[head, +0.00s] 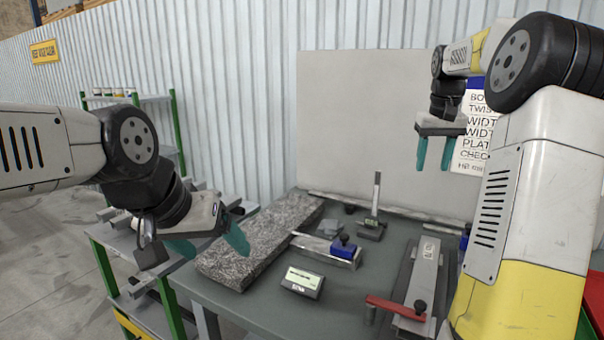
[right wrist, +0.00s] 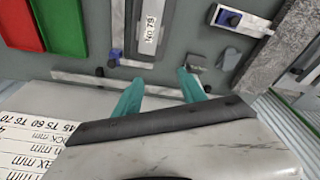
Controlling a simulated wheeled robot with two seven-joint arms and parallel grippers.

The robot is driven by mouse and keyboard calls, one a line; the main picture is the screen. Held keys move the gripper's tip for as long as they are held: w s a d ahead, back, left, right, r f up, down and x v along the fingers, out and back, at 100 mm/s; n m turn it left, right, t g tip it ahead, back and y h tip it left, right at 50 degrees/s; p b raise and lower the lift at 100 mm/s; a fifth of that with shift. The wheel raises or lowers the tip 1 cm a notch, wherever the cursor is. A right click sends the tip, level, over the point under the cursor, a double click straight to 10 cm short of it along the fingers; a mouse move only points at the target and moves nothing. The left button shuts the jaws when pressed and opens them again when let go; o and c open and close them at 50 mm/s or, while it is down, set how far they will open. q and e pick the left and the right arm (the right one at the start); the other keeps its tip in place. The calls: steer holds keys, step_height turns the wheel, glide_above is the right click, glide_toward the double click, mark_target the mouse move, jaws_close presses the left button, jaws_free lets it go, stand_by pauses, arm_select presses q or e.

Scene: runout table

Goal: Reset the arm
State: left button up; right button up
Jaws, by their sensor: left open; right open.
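My left gripper (head: 209,243) is at the left of the head view, by the near left side of the granite slab. Its teal fingers are spread with nothing between them. My right gripper (head: 434,153) is raised at the upper right, in front of the grey back panel (head: 350,120). Its teal fingers point down, apart and empty. In the right wrist view the right gripper (right wrist: 159,82) also shows open, above the back edge of the table. My right arm fills the right side of the head view.
The table (head: 245,305) bears a granite slab (head: 262,240), a small display unit (head: 302,282), a bar with a blue block (head: 325,248), an upright gauge (head: 375,205) and a red-handled fixture (head: 395,308). Green-framed shelving (head: 178,135) stands left. Red (right wrist: 22,28) and green (right wrist: 62,25) bins show.

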steer(key=s+a+r+t, duration=0.1)
steer(key=s+a+r, duration=0.2)
steer(key=s+a, duration=0.4)
steer(key=s+a+f+t+y, duration=0.1)
steer(key=s+a+f, duration=0.1)
steer(key=s+a, duration=0.2)
steer(key=s+a+f+n+t+y, duration=0.1)
steer(key=s+a+f, duration=0.2)
steer(key=s, duration=0.7)
steer(key=s+a+f+t, duration=0.1)
steer(key=s+a+f, duration=0.2)
steer(key=s+a, duration=0.3)
steer(key=shift+s+a+f+y, duration=0.15)
steer(key=shift+s+y, duration=0.25)
steer(key=shift+s, duration=0.35)
